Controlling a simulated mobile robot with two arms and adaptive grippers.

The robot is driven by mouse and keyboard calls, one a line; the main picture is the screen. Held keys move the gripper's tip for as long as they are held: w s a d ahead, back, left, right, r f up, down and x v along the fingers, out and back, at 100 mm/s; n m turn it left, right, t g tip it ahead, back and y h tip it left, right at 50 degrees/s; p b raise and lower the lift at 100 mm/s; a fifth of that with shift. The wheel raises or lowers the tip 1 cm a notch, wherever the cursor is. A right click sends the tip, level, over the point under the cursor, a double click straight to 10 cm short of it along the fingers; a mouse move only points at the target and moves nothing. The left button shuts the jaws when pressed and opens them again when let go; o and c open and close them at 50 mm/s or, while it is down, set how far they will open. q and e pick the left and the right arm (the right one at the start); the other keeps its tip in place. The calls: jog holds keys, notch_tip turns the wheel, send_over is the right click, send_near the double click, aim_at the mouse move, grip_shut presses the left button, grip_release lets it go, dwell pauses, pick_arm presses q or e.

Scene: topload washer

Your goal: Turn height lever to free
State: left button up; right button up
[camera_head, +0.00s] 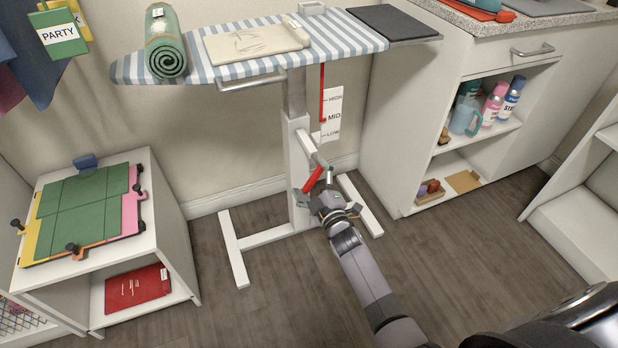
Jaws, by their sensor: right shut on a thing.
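The ironing board (225,72) has a blue-and-white striped cover and stands on a white column (298,150) with a splayed floor base. A red lever (313,178) sits low on the column's right side, tilted with its upper end to the right. My right gripper (318,188) is at this lever and shut on it; the fingers partly hide it. A white card (333,110) reads HIGH, MID and LOW, and a thin red pointer (322,92) hangs beside it, its lower end near MID. My left gripper is not in view.
A rolled green towel (164,42), a folded beige cloth (255,43) and a dark pad (393,23) lie on the board. A low white cabinet (172,225) stands left, and a counter with open shelves (475,145) right. Wooden floor (300,300) is clear in front.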

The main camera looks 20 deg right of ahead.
jog(key=shift+d+f+n, duration=0.2)
jog(key=shift+f+n, duration=0.05)
jog(key=shift+n, duration=0.55)
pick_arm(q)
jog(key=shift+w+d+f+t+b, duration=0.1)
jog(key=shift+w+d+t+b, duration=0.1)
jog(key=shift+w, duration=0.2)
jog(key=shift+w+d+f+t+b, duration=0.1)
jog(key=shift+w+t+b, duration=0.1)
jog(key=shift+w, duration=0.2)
pick_arm(e)
jog(key=shift+d+n, duration=0.1)
jog(key=shift+n, duration=0.3)
jog(key=o, duration=1.4)
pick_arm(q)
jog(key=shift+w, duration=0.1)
pick_arm(e)
jog(key=shift+s+f, duration=0.15)
jog(key=shift+s, duration=0.4)
jog(key=s, duration=1.1)
jog(key=shift+d, duration=0.25)
